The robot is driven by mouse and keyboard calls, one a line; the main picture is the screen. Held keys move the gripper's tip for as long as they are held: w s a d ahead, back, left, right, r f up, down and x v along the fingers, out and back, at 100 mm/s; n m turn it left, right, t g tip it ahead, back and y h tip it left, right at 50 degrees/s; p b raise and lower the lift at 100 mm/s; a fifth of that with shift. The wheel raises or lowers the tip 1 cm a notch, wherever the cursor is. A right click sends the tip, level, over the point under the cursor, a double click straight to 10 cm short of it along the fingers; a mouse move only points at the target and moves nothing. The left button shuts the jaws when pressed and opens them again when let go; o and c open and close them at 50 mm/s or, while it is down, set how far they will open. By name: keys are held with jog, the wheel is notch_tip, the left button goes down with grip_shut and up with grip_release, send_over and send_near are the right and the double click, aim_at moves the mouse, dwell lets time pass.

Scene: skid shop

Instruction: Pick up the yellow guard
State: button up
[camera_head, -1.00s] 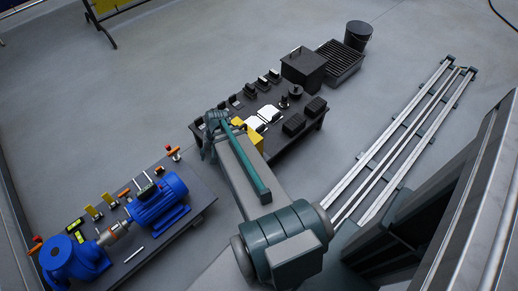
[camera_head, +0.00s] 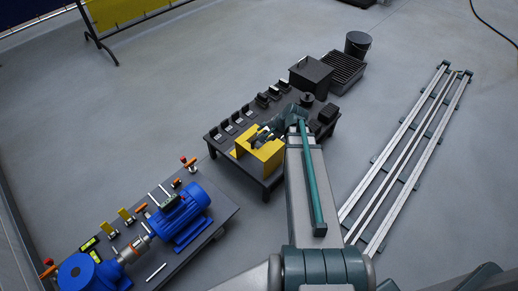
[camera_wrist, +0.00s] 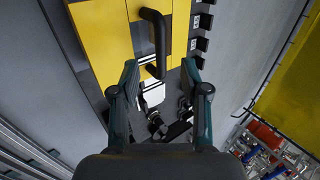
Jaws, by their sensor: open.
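The yellow guard (camera_head: 268,158) sits at the near left part of a dark table in the head view. It fills the upper left of the wrist view (camera_wrist: 100,40), where a black bar handle (camera_wrist: 158,30) stands out from it. My gripper (camera_wrist: 161,78) is open, its two dark fingers apart and empty. In the wrist view the fingertips lie just below the guard, with the handle's lower end between them in the picture. In the head view my gripper (camera_head: 265,137) is at the guard's top; I cannot tell whether they touch.
The dark table (camera_head: 214,141) also holds a row of small dark blocks (camera_head: 228,126). A black box (camera_head: 308,74) stands beyond its far end. A blue motor (camera_head: 182,214) and pump are on a bench at lower left. A floor rail (camera_head: 405,155) runs at right.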

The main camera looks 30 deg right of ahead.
aim_at(255, 146)
jog(key=x, duration=0.2)
jog(key=b+x, duration=0.1)
jog(key=x, duration=0.2)
jog(key=b+x, duration=0.1)
jog(key=x, duration=0.1)
jog(key=shift+w+d+f, duration=0.2)
jog(key=shift+w+f, duration=0.1)
jog(key=shift+f, duration=0.05)
grip_shut()
jog(key=shift+r, duration=0.1)
